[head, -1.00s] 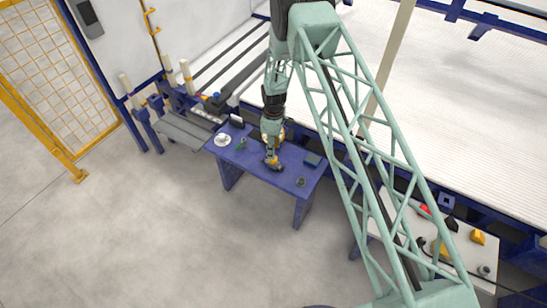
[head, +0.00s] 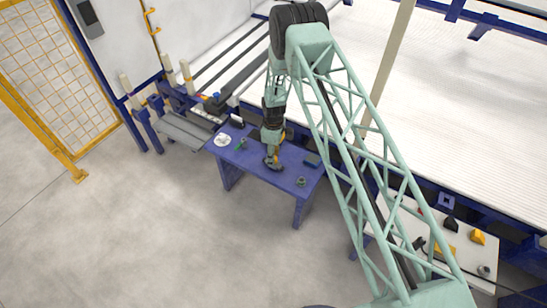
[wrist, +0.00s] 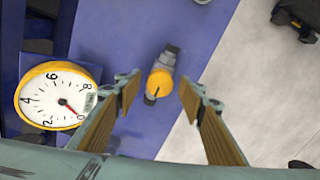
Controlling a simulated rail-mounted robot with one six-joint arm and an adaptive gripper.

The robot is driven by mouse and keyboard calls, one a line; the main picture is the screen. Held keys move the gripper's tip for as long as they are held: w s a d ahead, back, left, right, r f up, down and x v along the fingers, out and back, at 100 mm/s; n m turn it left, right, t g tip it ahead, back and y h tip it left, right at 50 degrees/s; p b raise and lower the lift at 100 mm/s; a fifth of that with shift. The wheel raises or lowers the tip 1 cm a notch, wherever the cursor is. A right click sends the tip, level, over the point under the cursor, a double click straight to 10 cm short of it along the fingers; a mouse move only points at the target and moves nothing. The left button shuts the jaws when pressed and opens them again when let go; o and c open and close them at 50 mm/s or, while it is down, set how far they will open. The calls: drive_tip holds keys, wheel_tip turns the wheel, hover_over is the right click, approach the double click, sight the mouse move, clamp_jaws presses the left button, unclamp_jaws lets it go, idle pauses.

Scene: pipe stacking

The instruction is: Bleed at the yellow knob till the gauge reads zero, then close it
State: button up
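The yellow knob (wrist: 158,84) sits on a grey valve body in the wrist view, with a dark mark at its lower edge. My gripper (wrist: 160,95) is open, its two fingers to the left and right of the knob in the picture. No contact between fingers and knob shows. The gauge (wrist: 60,96) has a yellow rim and white face, and lies left of the knob. Its red needle points lower right, close to the 0 mark. In the head view, my gripper (head: 272,160) is low over the blue table (head: 255,165), largely hiding the knob there.
On the table, a white dish (head: 222,140) and a small green item (head: 241,143) are left of my gripper. A dark flat box (head: 312,160) and a small round part (head: 301,182) are right. Another bench (head: 480,260) with yellow parts stands at lower right.

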drive_tip(key=c, duration=0.9)
drive_tip(key=shift+m+b, duration=0.5)
drive_tip(key=shift+f+m+b, duration=0.15)
drive_tip(key=shift+m+b, duration=0.9)
drive_tip(key=shift+m, duration=0.05)
drive_tip(key=m+b, duration=0.3)
drive_tip(key=m, duration=0.1)
drive_tip(key=m+b, duration=0.2)
drive_tip(key=m, duration=0.3)
drive_tip(key=shift+m, duration=0.3)
drive_tip(key=shift+m+b, duration=1.05)
drive_tip(key=shift+m, duration=1.45)
drive_tip(key=shift+r, duration=0.2)
